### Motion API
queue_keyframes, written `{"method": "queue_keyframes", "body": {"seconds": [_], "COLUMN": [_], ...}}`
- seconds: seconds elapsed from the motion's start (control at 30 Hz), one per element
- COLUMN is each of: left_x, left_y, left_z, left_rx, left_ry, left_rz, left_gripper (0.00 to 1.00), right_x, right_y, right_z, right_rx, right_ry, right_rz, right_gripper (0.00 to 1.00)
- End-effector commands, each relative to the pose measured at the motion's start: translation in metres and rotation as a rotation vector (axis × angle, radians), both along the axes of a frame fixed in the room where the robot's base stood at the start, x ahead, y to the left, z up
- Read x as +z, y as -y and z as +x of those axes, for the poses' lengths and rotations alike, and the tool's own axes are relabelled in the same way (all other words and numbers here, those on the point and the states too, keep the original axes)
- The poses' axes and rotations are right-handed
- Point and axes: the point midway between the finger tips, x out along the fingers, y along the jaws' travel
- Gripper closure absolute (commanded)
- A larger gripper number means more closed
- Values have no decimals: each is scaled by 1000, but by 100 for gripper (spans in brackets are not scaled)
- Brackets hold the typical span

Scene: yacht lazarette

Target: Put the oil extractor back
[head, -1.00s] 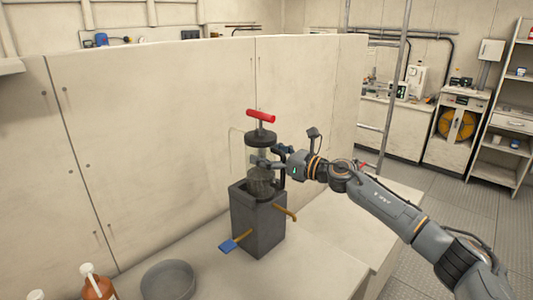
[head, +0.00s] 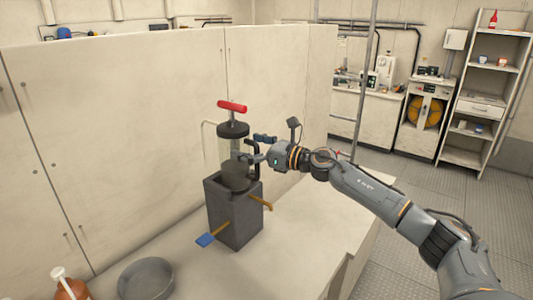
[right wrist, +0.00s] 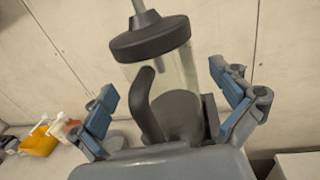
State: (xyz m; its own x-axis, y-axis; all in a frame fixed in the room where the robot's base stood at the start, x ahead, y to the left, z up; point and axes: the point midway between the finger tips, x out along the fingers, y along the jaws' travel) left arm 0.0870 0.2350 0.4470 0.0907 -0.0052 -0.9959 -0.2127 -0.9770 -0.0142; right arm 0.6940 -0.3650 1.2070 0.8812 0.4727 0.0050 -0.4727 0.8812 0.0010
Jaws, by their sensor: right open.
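The oil extractor has a clear cylinder (head: 227,153), a dark lid and a red T-handle (head: 232,106). It stands upright with its dark lower part inside the open top of a dark grey box holder (head: 235,218) on the bench. A black side grip shows on its right. My right gripper (head: 255,148) is open at the right of the extractor, level with the side grip. In the right wrist view the open fingers lie left and right of the extractor (right wrist: 178,85), with visible gaps. The left gripper is not in view.
A blue-ended lever and an orange-brown bar stick out of the box. A round grey pan (head: 146,278) and an orange bottle (head: 70,287) stand at the front left. A pale wall panel (head: 130,140) rises close behind. The bench right of the box is clear.

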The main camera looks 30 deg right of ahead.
Motion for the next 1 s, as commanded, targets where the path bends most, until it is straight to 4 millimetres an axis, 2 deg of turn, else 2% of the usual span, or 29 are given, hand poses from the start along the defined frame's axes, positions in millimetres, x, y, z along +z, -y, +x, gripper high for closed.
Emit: {"method": "queue_keyframes", "body": {"seconds": [0.07, 0.2, 0.4, 0.63, 1.0], "left_x": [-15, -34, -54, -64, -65], "left_y": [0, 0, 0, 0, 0], "left_z": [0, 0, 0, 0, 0], "left_rx": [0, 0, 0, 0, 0], "left_ry": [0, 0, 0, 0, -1], "left_rz": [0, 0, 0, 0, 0], "left_gripper": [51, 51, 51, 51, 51], "right_x": [-9, -10, -8, -3, 0], "right_y": [10, 25, 39, 45, 45], "right_z": [-17, -45, -71, -84, -86], "right_rx": [-2, -1, -2, 1, 3], "right_ry": [-3, -4, -4, -1, 0], "right_rz": [-6, -5, -2, -2, -1], "right_gripper": [0, 0, 0, 0, 0]}}
